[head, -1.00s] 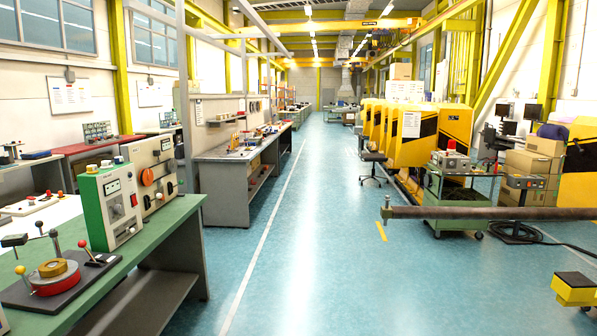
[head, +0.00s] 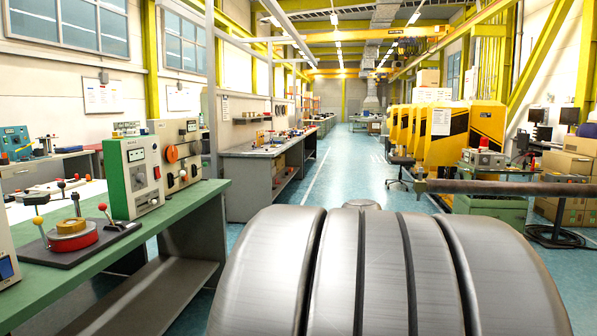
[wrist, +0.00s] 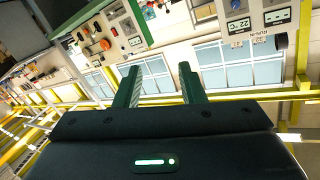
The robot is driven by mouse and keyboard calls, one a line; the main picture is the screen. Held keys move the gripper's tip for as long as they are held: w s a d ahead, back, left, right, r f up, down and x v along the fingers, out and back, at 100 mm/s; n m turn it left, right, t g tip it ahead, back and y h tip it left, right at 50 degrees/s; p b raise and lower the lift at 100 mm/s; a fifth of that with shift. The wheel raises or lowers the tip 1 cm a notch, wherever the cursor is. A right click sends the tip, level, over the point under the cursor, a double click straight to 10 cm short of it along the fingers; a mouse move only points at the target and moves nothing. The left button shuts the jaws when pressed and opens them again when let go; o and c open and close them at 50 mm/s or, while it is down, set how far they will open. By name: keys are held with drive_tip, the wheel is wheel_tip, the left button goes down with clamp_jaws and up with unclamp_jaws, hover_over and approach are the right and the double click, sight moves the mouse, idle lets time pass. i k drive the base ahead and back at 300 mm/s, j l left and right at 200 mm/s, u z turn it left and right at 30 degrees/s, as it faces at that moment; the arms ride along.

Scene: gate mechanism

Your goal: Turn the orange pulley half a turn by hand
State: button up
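An orange disc (head: 171,154), which looks like the orange pulley, is on the front of a beige upright box (head: 190,138) on the green bench in the head view. The head view does not show the gripper.
A green-and-white control box (head: 134,178) stands beside the beige box. A red turntable (head: 72,238) with levers is nearer on the green bench (head: 180,212). A dark horizontal bar (head: 510,187) crosses at right. Blue floor is open down the aisle.

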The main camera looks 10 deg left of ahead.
sight(173, 152)
drive_tip(key=i+j+u, duration=0.2)
drive_tip(key=i+j, duration=0.25)
drive_tip(key=i, duration=0.4)
drive_tip(key=i+j+u, duration=0.15)
drive_tip(key=i+j, duration=0.2)
drive_tip(key=i, duration=0.55)
drive_tip(key=i+j+u, duration=0.2)
drive_tip(key=i, duration=0.75)
drive_tip(key=i+j+u, duration=0.2)
drive_tip(key=i, duration=0.7)
drive_tip(key=l, duration=0.1)
